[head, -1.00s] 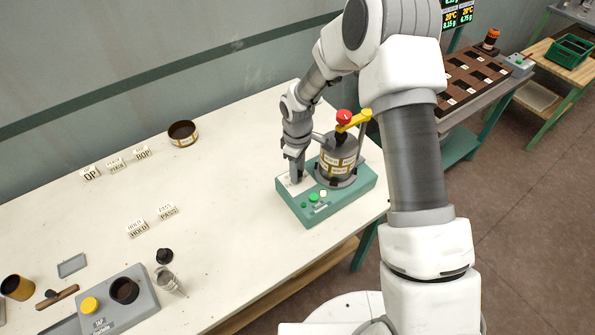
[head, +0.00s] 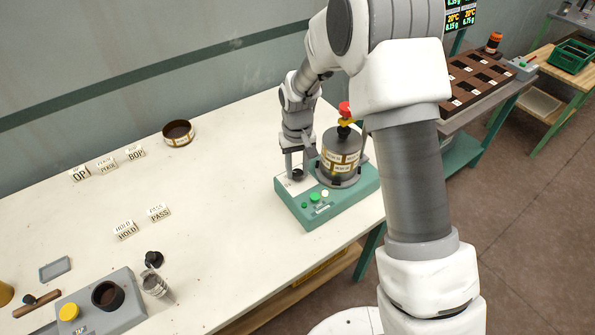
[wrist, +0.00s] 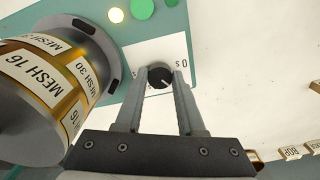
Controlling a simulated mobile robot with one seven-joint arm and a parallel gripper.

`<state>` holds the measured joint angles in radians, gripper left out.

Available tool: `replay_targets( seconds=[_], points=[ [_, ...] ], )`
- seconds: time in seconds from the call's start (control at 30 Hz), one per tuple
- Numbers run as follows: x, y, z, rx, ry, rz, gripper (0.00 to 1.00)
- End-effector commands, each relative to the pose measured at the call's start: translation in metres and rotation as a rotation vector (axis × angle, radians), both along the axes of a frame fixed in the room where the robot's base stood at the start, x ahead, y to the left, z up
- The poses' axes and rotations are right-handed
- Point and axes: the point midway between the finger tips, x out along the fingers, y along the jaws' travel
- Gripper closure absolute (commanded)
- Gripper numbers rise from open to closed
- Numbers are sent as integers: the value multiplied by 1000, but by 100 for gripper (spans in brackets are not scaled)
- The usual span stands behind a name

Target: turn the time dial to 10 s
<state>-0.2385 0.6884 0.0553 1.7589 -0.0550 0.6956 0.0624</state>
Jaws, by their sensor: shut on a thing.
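The time dial (wrist: 160,77) is a small black knob with a white pointer line, on the white panel of the green machine (head: 345,201). It also shows in the head view (head: 297,174) under my gripper. My gripper (wrist: 160,88) points down at the panel and its two fingers are shut on the dial's sides. Most of the scale around the dial is hidden by the fingers; a "0" and an "s" show beside it in the wrist view, and I cannot read the setting.
Green and pale buttons (head: 314,197) sit along the front. Label blocks (head: 125,229) and a round pan (head: 178,133) are farther left.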

Motion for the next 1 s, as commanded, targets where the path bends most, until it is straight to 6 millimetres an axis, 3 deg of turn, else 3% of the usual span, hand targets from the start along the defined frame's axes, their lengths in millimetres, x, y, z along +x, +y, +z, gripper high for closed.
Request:
replay_targets(
  seconds=[0.3, 0.8, 0.83, 1.0],
  points=[
    [0, 0, 0, 0, -1, -107, 100],
    [0, 0, 1, 0, 0, -126, 100],
    [0, 0, 1, 0, 0, -126, 60],
    [0, 0, 1, 0, 0, -125, 32]
  ],
)
